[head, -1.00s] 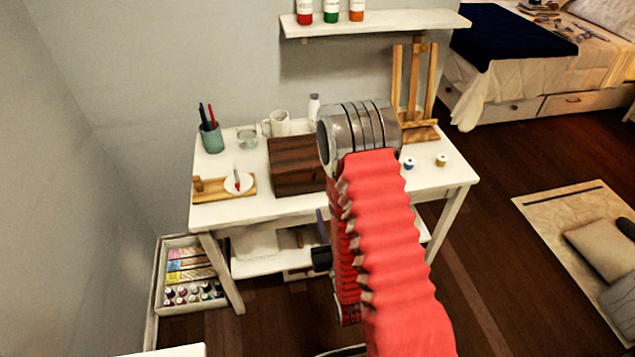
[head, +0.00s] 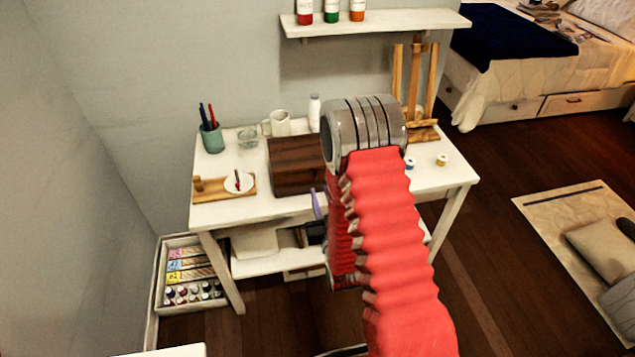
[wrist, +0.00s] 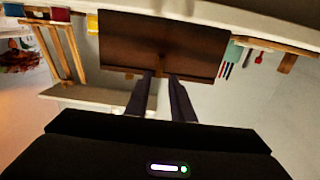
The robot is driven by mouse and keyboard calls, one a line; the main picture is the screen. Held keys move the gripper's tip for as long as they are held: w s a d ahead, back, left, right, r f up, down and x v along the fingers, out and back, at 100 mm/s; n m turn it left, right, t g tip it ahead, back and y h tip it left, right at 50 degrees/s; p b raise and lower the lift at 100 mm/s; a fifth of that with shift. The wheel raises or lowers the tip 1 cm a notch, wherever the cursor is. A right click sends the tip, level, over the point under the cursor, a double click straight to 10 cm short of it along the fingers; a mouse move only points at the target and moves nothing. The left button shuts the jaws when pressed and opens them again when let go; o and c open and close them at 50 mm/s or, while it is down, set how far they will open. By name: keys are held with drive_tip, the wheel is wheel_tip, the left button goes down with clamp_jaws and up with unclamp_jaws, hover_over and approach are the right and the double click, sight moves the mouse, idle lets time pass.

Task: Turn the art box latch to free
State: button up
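The art box (head: 292,165) is a dark brown wooden box on the white table, partly behind my arm in the head view. In the wrist view the art box (wrist: 165,35) appears inverted, with a small brown latch (wrist: 161,63) at the middle of its front edge. My gripper (wrist: 160,76) has two dark fingers a little apart, pointing at the latch with a gap between them. I cannot tell whether the tips touch the latch. In the head view most of my gripper is hidden behind my red arm; one purplish finger shows in front of the table edge.
On the white table (head: 228,215) stand a green pen cup (head: 212,139), a glass, a white mug (head: 279,123), a white bottle (head: 314,113), a plate on a wooden tray and a wooden easel (head: 425,80). A crate of paints (head: 164,292) stands on the floor at left.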

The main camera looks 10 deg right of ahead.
sight(316, 177)
drive_tip(key=w, duration=0.6)
drive_tip(key=shift+s, duration=0.1)
drive_tip(key=shift+c, duration=0.5)
clamp_jaws()
